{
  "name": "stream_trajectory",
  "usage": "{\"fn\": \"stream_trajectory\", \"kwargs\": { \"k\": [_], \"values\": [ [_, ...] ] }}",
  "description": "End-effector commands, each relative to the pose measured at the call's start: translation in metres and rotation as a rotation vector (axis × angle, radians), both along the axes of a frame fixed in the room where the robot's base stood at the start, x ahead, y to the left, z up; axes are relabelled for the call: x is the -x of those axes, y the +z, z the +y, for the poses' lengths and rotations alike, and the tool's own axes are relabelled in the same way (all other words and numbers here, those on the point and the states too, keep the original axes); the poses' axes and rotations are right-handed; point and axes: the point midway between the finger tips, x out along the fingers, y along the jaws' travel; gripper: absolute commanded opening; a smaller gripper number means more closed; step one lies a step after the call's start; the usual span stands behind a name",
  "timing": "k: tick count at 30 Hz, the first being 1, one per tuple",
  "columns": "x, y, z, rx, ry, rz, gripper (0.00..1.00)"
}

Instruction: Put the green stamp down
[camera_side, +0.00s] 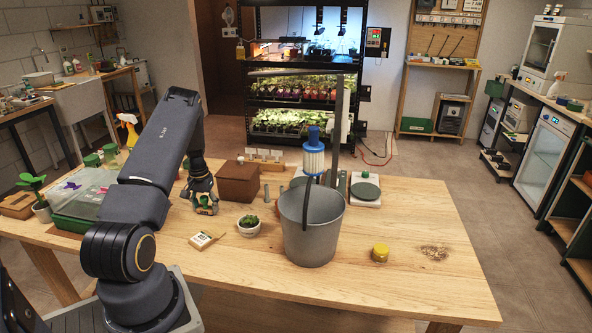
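My gripper (205,207) points down at the wooden table, left of the brown wooden box (238,183). Its fingertips are low, at or close to the tabletop. Small green and yellowish spots show around the fingers, but they are too small to tell whether they belong to the gripper or to something in it. I cannot make out the green stamp clearly. Whether the fingers are open or shut does not show.
On the table (420,275) stand a grey bucket (310,235), a small potted plant (249,226), a small labelled block (205,240), a yellow-lidded jar (380,253), a white device with a green disc (366,190) and a clear-lidded tray (85,195). The table's right part is mostly clear.

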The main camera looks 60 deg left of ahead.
Motion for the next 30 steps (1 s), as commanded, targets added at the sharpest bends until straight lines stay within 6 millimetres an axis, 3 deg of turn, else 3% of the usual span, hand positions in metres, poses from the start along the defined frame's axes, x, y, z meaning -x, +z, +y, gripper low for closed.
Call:
{"fn": "stream_trajectory", "kwargs": {
  "k": [6,17,20,30],
  "values": [
    [0.000,0.000,0.000,0.000,0.000,0.000,0.89],
    [0.000,0.003,0.000,-0.001,0.000,0.001,0.89],
    [0.000,0.016,0.001,-0.003,0.000,-0.001,0.89],
    [0.000,0.090,0.000,-0.004,0.001,-0.002,0.89]
  ]
}}
